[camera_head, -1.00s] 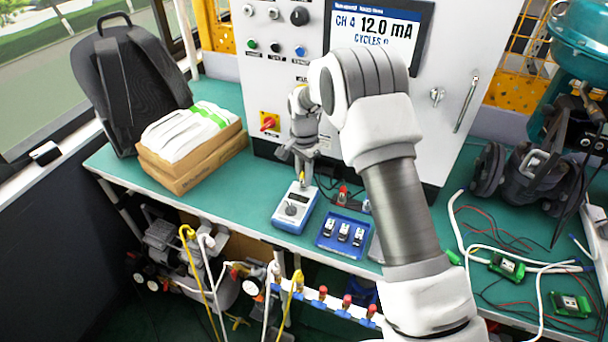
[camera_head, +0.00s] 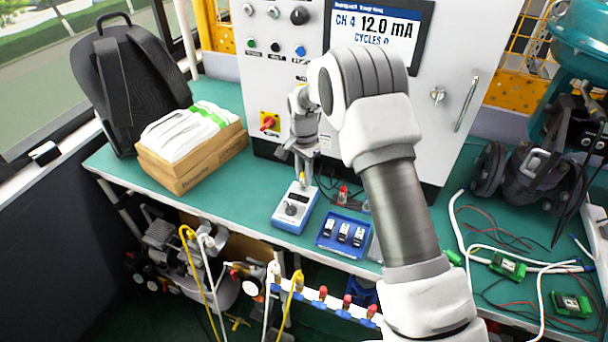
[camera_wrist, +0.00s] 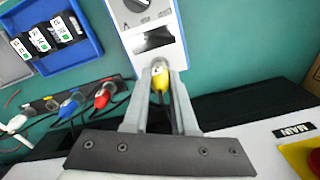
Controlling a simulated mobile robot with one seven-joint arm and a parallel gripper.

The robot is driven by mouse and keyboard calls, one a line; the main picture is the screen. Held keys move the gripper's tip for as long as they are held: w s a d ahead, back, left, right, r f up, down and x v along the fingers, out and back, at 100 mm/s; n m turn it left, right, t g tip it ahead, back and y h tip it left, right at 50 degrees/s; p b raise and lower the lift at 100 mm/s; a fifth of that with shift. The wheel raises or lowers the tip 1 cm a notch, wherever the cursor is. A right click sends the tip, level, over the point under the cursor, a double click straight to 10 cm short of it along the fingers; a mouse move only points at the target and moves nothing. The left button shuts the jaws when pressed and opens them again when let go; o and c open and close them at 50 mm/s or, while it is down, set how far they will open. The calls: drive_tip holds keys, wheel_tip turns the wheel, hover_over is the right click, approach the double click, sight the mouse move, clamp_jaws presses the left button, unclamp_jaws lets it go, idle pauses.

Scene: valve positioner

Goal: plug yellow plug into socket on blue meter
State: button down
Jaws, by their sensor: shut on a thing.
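The blue meter (camera_head: 295,207) lies on the green bench, with a white face and a dark dial; its end with a dark display (camera_wrist: 155,39) shows in the wrist view. My gripper (camera_wrist: 160,70) is shut on the yellow plug (camera_wrist: 160,82), right at the meter's near end in the wrist view. The plug's tip meets the meter's edge there, and the socket is hidden behind the plug and fingers. I cannot tell how deep the plug sits. In the head view my gripper (camera_head: 302,178) is small, just above the meter's back end.
A blue tray (camera_head: 325,246) with several small modules stands right of the meter. Red, blue and white plugs (camera_wrist: 103,98) with cables lie in a holder nearby. Cardboard boxes (camera_head: 190,175) lie to the left. The grey cabinet (camera_head: 345,165) rises close behind.

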drive_tip(key=shift+f+b, duration=0.35)
drive_tip(key=shift+f, duration=0.1)
idle(1.1)
drive_tip(key=shift+c, duration=1.6)
unclamp_jaws()
drive_tip(key=shift+r+p, duration=1.95)
drive_tip(key=shift+r, duration=1.55)
